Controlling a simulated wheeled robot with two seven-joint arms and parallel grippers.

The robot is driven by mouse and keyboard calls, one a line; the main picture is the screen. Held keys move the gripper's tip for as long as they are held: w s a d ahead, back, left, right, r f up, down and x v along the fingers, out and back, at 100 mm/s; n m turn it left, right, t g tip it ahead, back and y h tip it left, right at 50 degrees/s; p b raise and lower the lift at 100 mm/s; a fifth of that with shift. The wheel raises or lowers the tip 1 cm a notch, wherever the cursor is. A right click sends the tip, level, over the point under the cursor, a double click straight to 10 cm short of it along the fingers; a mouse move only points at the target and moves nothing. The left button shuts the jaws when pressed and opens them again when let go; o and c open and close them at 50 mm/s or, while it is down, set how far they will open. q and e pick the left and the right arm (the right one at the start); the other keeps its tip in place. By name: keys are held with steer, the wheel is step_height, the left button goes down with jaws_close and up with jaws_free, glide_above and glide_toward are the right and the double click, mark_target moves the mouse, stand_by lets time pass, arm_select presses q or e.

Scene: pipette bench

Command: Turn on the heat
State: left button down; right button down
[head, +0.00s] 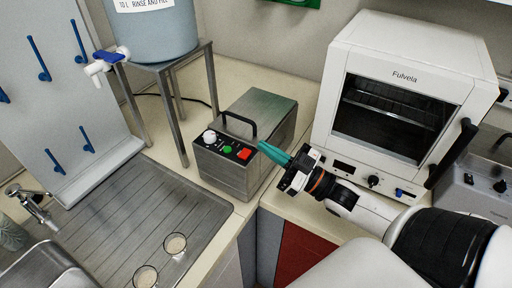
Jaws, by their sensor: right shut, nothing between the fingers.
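A metal box (262,115) with a black handle stands on the counter. Its front panel carries a white knob (209,137), a green button (227,149) and a red button (244,154). A white oven (410,50) marked Fulvela stands to its right, with a dark window, a black knob (373,181) and a blue switch (400,192) along its lower front. My right gripper (263,147) has teal fingers, shut and empty. Its tips point left at the box, just right of the red button; I cannot tell whether they touch it. My left gripper is out of view.
A blue water tank (160,32) with a tap stands on a metal stand (177,90) at left. A ribbed drainboard (135,215) holds two small glass vessels. A pegboard (60,100) and a steel tap (35,206) are at far left. Another appliance (480,188) is at right.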

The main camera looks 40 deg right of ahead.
mark_target(254, 158)
steer(key=p+x, duration=0.1)
steer(key=x, duration=0.3)
steer(key=shift+w+r, duration=0.15)
steer(key=shift+d+f+p, duration=0.2)
steer(key=shift+f+p, duration=0.1)
steer(key=shift+f, duration=1.85)
steer(key=shift+f+m+h, duration=0.3)
steer(key=shift+f+m, duration=0.1)
steer(key=shift+m, duration=0.3)
steer(key=shift+r, duration=0.1)
